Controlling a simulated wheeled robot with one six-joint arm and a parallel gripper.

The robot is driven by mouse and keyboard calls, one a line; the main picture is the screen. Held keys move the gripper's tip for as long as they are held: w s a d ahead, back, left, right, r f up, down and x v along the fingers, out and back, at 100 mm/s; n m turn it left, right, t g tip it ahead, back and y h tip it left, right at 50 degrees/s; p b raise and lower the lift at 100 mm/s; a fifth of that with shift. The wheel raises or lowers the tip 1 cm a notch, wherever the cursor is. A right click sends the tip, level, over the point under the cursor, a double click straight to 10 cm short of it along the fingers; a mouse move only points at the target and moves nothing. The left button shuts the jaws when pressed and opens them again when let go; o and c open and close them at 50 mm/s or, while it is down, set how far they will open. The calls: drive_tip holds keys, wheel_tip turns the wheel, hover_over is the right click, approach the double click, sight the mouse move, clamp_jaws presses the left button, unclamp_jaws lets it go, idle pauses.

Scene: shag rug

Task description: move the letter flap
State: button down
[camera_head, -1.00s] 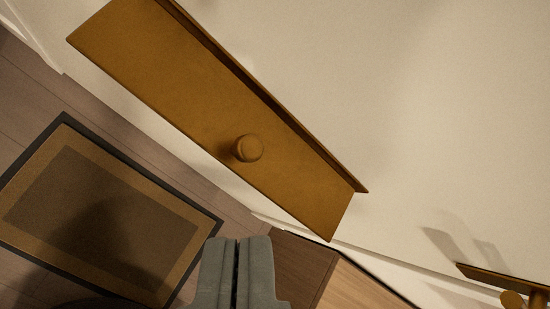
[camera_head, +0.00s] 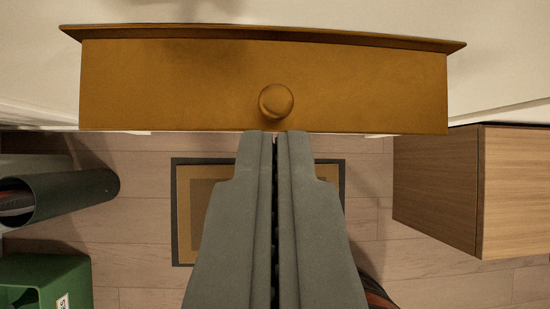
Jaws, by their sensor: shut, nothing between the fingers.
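The letter flap (camera_head: 170,86) is a wide brass-coloured panel with a thin ledge along its top edge, on a pale wall. A round knob (camera_head: 277,101) of the same colour sits near its middle. My gripper (camera_head: 275,135) is shut, with nothing between its fingers. Its fingertips appear at the flap's lower edge, just below the knob in the picture. I cannot tell whether they touch the flap.
A wooden cabinet (camera_head: 437,185) stands at the right. A dark-bordered mat (camera_head: 187,215) lies on the plank floor. At the left are a dark grey cylinder (camera_head: 75,194) and a green bin (camera_head: 70,283). The pale wall (camera_head: 480,85) is bare beside the flap.

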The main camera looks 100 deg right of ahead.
sight(275, 105)
drive_tip(key=shift+x, duration=3)
drive_tip(key=shift+s+a+f, duration=0.15)
drive_tip(key=shift+s+f, duration=0.15)
drive_tip(key=shift+f, duration=0.4)
